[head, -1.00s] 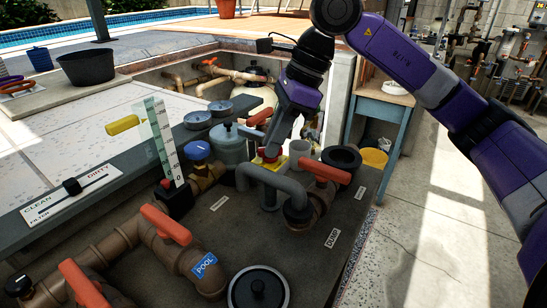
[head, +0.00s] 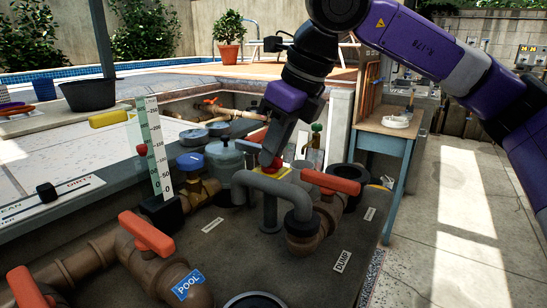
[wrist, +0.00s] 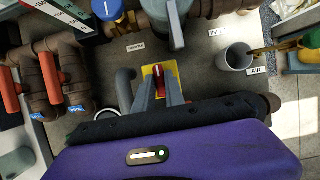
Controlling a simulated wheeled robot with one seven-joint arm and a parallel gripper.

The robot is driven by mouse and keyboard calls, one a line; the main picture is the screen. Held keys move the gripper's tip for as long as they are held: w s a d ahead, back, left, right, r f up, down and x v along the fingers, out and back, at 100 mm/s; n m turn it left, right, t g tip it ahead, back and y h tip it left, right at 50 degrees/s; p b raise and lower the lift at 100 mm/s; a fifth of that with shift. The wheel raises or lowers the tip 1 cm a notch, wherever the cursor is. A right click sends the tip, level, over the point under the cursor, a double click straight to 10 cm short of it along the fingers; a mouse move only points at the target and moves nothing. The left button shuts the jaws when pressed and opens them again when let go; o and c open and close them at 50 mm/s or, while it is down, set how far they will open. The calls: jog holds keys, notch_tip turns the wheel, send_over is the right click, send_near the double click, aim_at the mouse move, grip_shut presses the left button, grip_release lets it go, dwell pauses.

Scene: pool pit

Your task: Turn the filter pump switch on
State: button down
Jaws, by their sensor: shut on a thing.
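The filter pump switch is a red lever (wrist: 158,73) on a yellow plate (wrist: 149,73), set in the dark counter. In the head view the red lever (head: 268,164) shows just under my gripper (head: 271,150), and a corner of the yellow plate (head: 285,175) shows beside the grey bent pipe. In the wrist view my gripper (wrist: 160,92) has its two fingers on either side of the red lever, shut on it. The fingers hide part of the lever and plate, and I cannot read its on/off marking.
The grey bent pipe (head: 272,187) stands close in front of the switch. Orange-handled valves (head: 330,182) and a blue-grey canister (head: 224,160) crowd around. A clear flow gauge (head: 156,150) stands left, its red float (head: 142,149) partway up.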

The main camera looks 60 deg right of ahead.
jog(key=shift+s+f, duration=0.1)
jog(key=shift+f, duration=0.15)
dwell(0.3)
jog(key=c, duration=1.4)
grip_release()
jog(key=shift+a, duration=0.1)
jog(key=shift+r, duration=0.2)
jog(key=p+v, duration=0.1)
jog(key=v, duration=0.6)
jog(key=shift+r, duration=0.3)
